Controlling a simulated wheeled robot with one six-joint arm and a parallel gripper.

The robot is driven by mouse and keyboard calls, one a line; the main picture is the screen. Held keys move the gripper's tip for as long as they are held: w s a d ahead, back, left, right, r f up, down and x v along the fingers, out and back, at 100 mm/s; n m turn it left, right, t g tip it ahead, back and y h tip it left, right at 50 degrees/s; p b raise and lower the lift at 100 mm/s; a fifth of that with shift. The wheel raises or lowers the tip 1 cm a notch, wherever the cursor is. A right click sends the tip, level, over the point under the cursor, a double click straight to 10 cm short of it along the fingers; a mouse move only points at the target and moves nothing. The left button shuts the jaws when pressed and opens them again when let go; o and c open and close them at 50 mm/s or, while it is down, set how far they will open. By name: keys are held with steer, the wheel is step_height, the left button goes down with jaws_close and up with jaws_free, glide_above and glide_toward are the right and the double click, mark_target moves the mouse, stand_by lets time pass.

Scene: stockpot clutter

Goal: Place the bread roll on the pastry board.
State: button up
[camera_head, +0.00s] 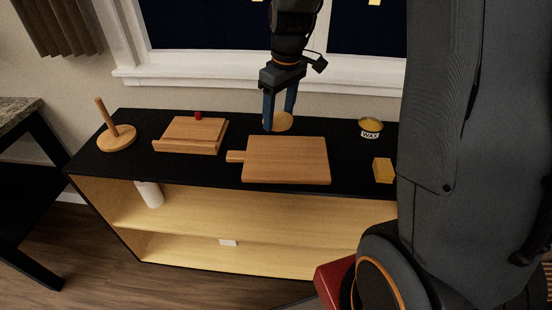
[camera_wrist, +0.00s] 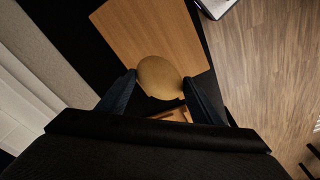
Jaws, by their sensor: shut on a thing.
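The bread roll (camera_head: 284,123) is a round tan piece between the fingers of my gripper (camera_head: 279,119). The gripper is shut on it, with its fingers pointing down. The pastry board (camera_head: 287,160) is a flat wooden board with a short handle on its left, lying on the black cabinet top. In the head view the roll shows just behind the board's far edge. In the wrist view the roll (camera_wrist: 160,77) overlaps the edge of a wooden board (camera_wrist: 145,30). I cannot tell the roll's exact height above the surface.
A wooden stand with a peg (camera_head: 117,137) and a wooden block-like board (camera_head: 190,134) with a small red thing (camera_head: 198,115) behind it stand to the left. A wax tin (camera_head: 370,128) and a yellow block (camera_head: 383,170) stand to the right. The pastry board's top is bare.

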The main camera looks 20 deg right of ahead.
steer(key=shift+w+f, duration=0.2)
steer(key=shift+f, duration=0.45)
steer(key=p, duration=0.1)
glide_toward(277, 155)
steer(key=f, duration=0.5)
steer(key=shift+w+a, duration=0.2)
steer(key=shift+w, duration=0.15)
steer(key=shift+f, duration=0.15)
steer(key=o, duration=1.1)
steer(key=r, duration=0.4)
steer(key=r+b, duration=0.1)
steer(key=r, duration=0.3)
steer(key=s+r+b, duration=0.1)
steer(key=r, duration=0.3)
steer(key=shift+d, duration=0.4)
steer(key=s+f+m, duration=0.1)
steer(key=s+m, duration=0.1)
steer(key=s, duration=0.3)
steer(key=s+a+f+m, duration=0.1)
steer(key=s+f+m, duration=0.1)
steer(key=s, duration=0.4)
steer(key=s+f+m, duration=0.1)
steer(key=s+m, duration=0.1)
steer(key=s, duration=0.4)
steer(key=shift+s+a+f+m+h, duration=0.1)
steer(key=shift+a+f+m+h, duration=0.05)
steer(key=shift+f+m+h, duration=0.2)
